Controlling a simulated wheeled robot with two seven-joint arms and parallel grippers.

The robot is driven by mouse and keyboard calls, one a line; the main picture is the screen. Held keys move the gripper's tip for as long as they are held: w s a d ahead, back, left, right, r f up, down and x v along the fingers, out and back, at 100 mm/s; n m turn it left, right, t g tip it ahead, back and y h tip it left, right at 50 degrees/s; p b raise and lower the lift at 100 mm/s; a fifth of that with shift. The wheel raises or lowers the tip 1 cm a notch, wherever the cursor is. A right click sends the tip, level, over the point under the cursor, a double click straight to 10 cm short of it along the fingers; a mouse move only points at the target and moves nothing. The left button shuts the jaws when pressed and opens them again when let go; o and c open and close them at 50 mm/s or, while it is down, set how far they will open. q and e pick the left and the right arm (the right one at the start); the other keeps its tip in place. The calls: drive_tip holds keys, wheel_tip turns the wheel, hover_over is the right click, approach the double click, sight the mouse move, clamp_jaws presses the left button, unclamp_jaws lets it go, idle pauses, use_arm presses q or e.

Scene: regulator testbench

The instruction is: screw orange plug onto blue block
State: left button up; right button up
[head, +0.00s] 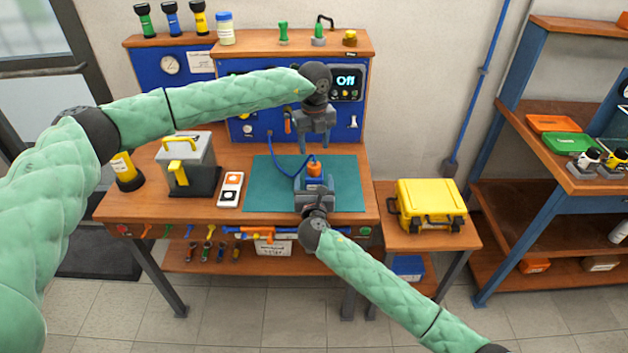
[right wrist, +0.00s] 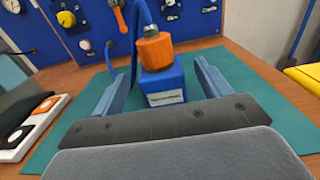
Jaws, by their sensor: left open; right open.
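The blue block (head: 315,183) stands on the teal mat (head: 262,190) on the bench. It also shows in the right wrist view (right wrist: 163,88), with a white label on its front. The orange plug (head: 314,168) sits upright on top of the block, with a blue hose at its top. It also shows in the right wrist view (right wrist: 155,51). My right gripper (head: 314,192) is open at the near side of the block. Its fingers stand on either side of the block, with gaps visible. My left gripper (head: 315,145) is open and empty above and behind the plug.
A two-button box (head: 230,190) and a grey case with a yellow handle (head: 187,165) stand left of the mat. The blue panel (head: 262,122) with a display rises behind. A yellow case (head: 431,204) stands on a lower side table at right. The mat's right part is clear.

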drive_tip(key=shift+w, duration=2.75)
drive_tip(key=shift+c, duration=0.3)
